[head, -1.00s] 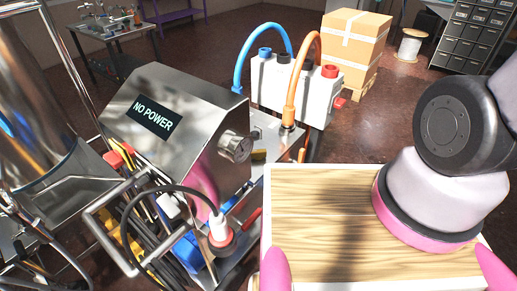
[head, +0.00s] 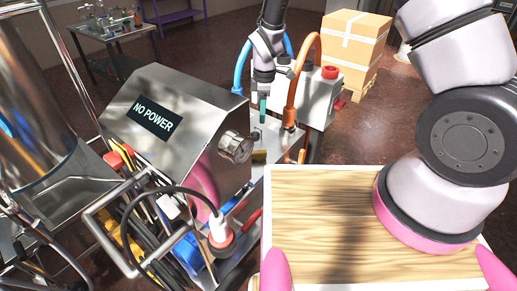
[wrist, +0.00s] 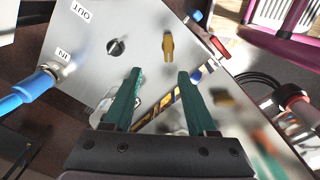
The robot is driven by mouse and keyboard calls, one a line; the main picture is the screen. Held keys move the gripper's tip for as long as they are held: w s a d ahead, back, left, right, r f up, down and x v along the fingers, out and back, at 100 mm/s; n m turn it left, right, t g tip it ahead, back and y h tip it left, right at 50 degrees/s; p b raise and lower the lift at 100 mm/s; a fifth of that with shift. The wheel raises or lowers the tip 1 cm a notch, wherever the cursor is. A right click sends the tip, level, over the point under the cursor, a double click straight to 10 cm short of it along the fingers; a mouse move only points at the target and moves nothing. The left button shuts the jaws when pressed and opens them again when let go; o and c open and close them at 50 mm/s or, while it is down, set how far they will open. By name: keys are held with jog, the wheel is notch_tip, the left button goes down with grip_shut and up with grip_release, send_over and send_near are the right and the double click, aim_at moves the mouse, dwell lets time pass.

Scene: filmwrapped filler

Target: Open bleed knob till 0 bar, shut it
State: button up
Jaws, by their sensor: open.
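My gripper (wrist: 159,73) is open and empty, with its two teal fingers apart over a metal plate (wrist: 85,35) marked IN and OUT. A black round knob (wrist: 116,47) is on the plate, beyond the left fingertip. A brass fitting (wrist: 168,45) stands beyond the gap between the fingertips. I cannot tell which of these is the bleed knob. A clear round part (wrist: 122,104), perhaps a gauge, is partly hidden behind the left finger; no reading is legible. In the head view my gripper (head: 263,106) hangs in front of the white block (head: 317,108), near the orange hose (head: 301,75).
A blue hose (wrist: 18,100) joins the plate at IN. A red lever (wrist: 207,37) is at the plate's edge. The steel cabinet (head: 185,110) with a NO POWER display stands left of my gripper. Cardboard boxes (head: 355,50) stand behind; a wooden top (head: 320,235) is in front.

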jog(key=n, duration=0.2)
send_over(258, 151)
notch_tip(258, 151, down, 6)
jog(key=r, duration=0.1)
notch_tip(258, 151, down, 11)
jog(key=shift+s+d+f, duration=0.1)
grip_shut()
